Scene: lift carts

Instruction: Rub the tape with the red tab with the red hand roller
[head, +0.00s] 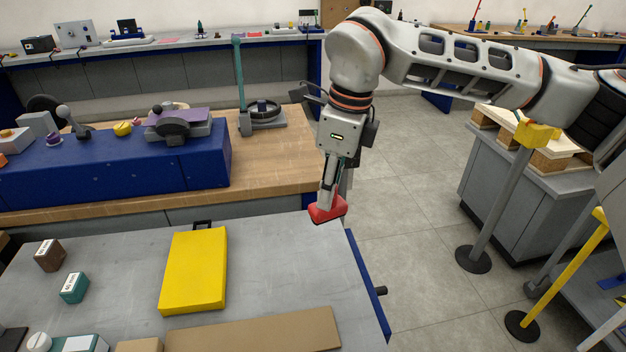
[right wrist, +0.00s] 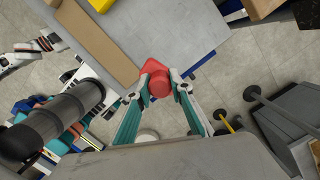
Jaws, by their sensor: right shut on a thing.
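The red hand roller (head: 327,210) is in my right gripper (head: 330,193), which is shut on it and points down. The roller is above the right far corner of the grey cart top (head: 275,262). I cannot tell whether it touches the top. In the right wrist view the red roller (right wrist: 156,84) sits between the two fingertips of my right gripper (right wrist: 158,76), over the cart's edge. I cannot make out a tape with a red tab in either view. My left gripper does not show clearly in either view.
On the cart lie a yellow block (head: 194,271), a brown flat board (head: 255,333), a teal box (head: 74,287) and a dark brown box (head: 49,255). A wooden bench (head: 270,170) with a blue platform (head: 110,168) stands behind. Posts (head: 500,205) stand at right.

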